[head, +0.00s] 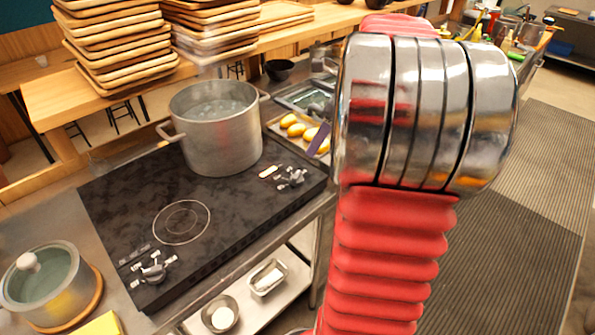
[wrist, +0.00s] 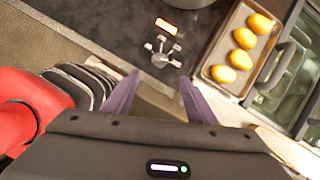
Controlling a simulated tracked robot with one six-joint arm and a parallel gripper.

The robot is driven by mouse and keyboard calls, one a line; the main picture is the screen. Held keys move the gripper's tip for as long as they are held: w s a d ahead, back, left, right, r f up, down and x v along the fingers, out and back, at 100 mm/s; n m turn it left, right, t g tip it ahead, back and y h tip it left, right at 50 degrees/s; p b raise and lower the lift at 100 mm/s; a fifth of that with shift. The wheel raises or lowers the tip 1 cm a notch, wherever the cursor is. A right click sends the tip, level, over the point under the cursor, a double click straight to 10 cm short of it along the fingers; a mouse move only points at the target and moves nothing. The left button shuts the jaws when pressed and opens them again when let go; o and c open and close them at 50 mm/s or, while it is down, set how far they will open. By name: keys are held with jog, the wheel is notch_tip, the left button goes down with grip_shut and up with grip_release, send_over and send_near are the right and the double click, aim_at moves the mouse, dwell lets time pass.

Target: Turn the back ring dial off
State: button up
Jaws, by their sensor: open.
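The back ring dial (head: 292,178) is a metal knob with several prongs on the black cooktop (head: 120,200), on the side of the large pot. A small display (head: 268,171) beside it glows orange-white. In the wrist view the dial (wrist: 162,54) and lit display (wrist: 166,26) lie ahead of my gripper (wrist: 160,80). Its two purple fingers are apart and empty, with the dial just beyond the gap between the tips, not touching as far as I can tell. In the head view, one purple finger (head: 318,138) shows above the tray; my arm hides the rest.
A large steel pot (head: 217,125) of liquid stands on the back ring. The front dial (head: 152,268) has an unlit display. A tray of yellow rolls (wrist: 243,38) lies close to the right of the dial. A lidded pot (head: 48,285) stands front left.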

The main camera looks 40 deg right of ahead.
aim_at(298, 174)
jog(key=x, duration=1.3)
jog(key=shift+a+f, duration=0.1)
jog(key=shift+f, duration=0.15)
jog(key=shift+c, duration=0.6)
jog(key=c, duration=0.9)
jog(key=shift+w+a, duration=0.1)
jog(key=shift+a, duration=0.25)
jog(key=shift+c, duration=0.2)
jog(key=shift+d, duration=0.3)
